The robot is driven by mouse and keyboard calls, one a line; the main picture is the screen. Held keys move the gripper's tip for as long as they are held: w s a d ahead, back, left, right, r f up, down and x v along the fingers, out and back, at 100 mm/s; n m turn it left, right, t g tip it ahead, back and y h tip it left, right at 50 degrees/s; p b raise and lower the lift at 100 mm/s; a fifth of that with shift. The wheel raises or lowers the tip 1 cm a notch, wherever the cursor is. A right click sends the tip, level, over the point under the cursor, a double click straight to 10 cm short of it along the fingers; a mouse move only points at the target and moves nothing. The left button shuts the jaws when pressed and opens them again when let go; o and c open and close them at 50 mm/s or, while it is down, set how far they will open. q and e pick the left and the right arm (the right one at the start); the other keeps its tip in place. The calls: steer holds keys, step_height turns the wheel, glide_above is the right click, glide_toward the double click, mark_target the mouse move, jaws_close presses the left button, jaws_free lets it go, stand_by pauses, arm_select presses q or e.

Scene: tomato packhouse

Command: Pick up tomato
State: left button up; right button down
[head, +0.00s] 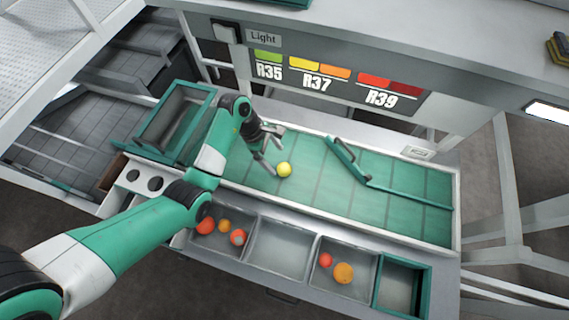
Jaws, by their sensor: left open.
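A yellow tomato (285,170) lies on the green belt (320,190), toward its left end. My left gripper (272,150) is open just up and left of the tomato in the head view. Its fingers reach toward the tomato, and I cannot tell whether one touches it. Red and orange tomatoes lie in the left bin, among them a red one (238,237). An orange tomato (344,273) and a red tomato (326,260) lie in a bin further right. My right gripper is not in view.
An empty grey bin (281,246) sits between the two filled ones. A green-rimmed bin (424,293) stands at the right end. A green diverter bar (400,192) crosses the belt on the right. A sign panel (320,80) stands behind the belt.

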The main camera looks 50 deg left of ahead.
mark_target(282, 166)
arm_select(q)
steer(key=shift+w+d+f, duration=0.15)
steer(key=shift+d+f, duration=0.05)
steer(key=shift+f, duration=0.45)
steer(key=b+x, duration=0.1)
steer(key=x, duration=0.4)
steer(key=shift+d+f+b, duration=0.1)
steer(key=shift+d+b, duration=0.05)
steer(key=shift+b, duration=0.15)
steer(key=c, duration=1)
